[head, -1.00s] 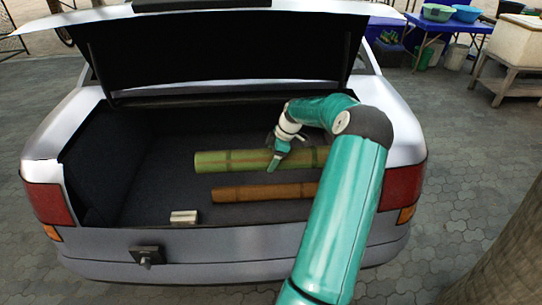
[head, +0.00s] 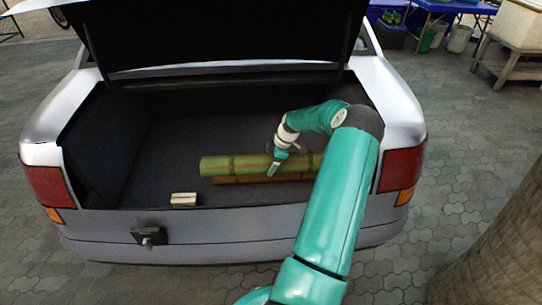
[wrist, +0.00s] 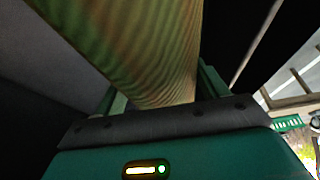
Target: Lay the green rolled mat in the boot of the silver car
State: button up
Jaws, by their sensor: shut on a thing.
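The green rolled mat (head: 235,165) lies lengthwise across the open boot (head: 165,165) of the silver car (head: 190,235), inside its walls. My gripper (head: 273,168) is shut on the mat near the middle of its visible length. In the wrist view the mat (wrist: 140,50) fills the space between the fingers (wrist: 160,100). The mat's right part is hidden behind my arm. A brown roll (head: 240,180) lies just in front of and partly below the mat in the head view. I cannot tell whether the two touch.
A small pale block (head: 184,199) sits at the boot's front edge. The raised boot lid (head: 220,35) hangs above the back of the boot. A tow hitch (head: 149,236) sticks out of the bumper. The boot floor left of the mat is clear. A tree trunk (head: 505,240) stands at right.

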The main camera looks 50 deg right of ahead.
notch_tip(320, 180, down, 20)
jog(key=shift+r, duration=0.1)
dwell(1.0)
jog(key=o, duration=1.5)
jog(key=v, duration=1.3)
jog(key=shift+d+r, duration=0.1)
jog(key=shift+r, duration=0.3)
